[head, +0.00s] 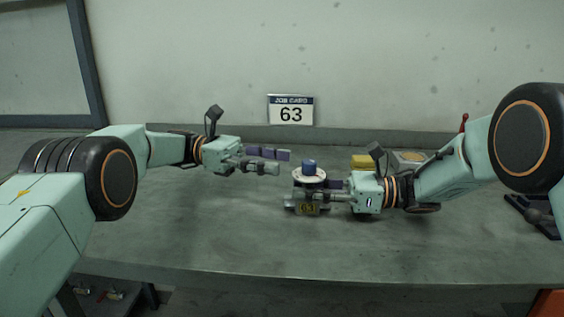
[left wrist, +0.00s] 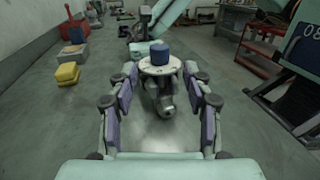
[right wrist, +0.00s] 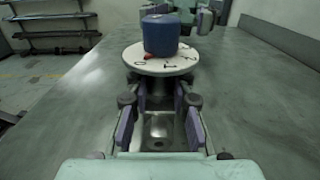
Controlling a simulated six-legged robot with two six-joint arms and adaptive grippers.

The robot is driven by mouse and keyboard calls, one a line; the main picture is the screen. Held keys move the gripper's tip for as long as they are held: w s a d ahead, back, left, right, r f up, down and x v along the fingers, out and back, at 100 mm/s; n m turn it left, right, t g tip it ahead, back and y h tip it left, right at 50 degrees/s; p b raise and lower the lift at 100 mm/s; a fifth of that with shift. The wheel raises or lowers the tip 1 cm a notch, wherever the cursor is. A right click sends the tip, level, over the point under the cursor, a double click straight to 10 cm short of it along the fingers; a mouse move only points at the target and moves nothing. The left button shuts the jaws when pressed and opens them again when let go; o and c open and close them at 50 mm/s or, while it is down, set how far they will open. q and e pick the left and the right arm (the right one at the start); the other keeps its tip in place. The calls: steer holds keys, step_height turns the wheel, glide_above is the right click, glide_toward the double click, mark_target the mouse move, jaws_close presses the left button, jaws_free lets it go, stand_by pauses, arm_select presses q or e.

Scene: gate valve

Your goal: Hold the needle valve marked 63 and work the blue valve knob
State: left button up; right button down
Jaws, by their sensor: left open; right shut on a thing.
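My right gripper (head: 310,197) is shut on the valve body below the dial, from the right. My left gripper (head: 278,161) is open and empty, to the left of the knob and apart from it. In the left wrist view the blue knob (left wrist: 159,53) and dial appear ahead, between and beyond the open fingers.
A yellow block (head: 362,161) lies behind my right gripper, with a red object (head: 463,122) farther right. A dark tool (head: 535,215) lies at the right edge. The bench's front left is clear.

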stand_by(0.3)
steer(key=c, duration=1.1)
jaws_free()
steer(key=d, duration=1.1)
steer(key=shift+d, duration=0.5)
steer(key=shift+s, duration=0.1)
